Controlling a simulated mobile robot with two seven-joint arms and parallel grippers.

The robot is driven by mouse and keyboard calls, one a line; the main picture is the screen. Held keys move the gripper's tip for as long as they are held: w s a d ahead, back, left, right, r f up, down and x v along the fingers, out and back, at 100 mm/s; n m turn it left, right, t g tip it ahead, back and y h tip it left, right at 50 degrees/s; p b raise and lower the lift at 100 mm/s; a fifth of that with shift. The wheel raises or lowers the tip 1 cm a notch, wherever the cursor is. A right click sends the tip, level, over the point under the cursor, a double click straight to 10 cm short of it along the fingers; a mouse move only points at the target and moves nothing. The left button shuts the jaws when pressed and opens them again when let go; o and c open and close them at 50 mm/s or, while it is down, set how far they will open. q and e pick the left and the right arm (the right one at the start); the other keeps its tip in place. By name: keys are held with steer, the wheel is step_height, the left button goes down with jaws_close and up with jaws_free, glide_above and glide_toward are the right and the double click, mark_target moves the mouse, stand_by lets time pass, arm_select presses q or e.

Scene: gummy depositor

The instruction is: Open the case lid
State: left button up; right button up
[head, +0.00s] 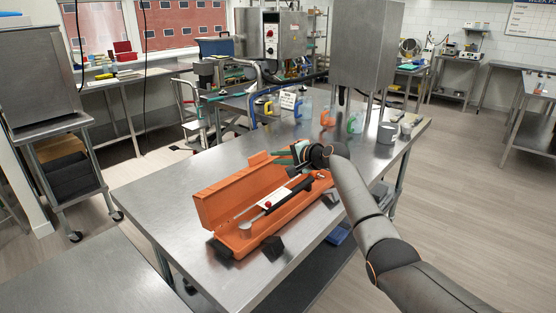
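The long orange case (262,232) lies on the steel table (165,195). Its lid (235,188) is raised along the far-left side, so the case stands open. Inside lie a long tool with a black handle (288,198), a white card and a small round metal piece near the front end. My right gripper (296,152) is at the far end of the case, close to the lid's far end. Its fingers are small and partly hidden by the wrist, so I cannot tell whether they touch the lid. My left gripper is out of view.
Bottles with coloured handles (355,122) and a grey mug (387,132) stand on the table beyond my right arm. A tall steel housing (365,50) rises behind them. The table left of the case is clear. A small black block (272,247) sits at its near side.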

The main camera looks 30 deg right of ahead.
steer(key=shift+o, duration=0.7)
steer(key=shift+d+f, duration=0.1)
steer(key=shift+d, duration=0.05)
steer(key=shift+o, duration=1.2)
steer(key=shift+s, duration=0.15)
steer(key=v, duration=1.2)
steer(key=shift+s, duration=0.1)
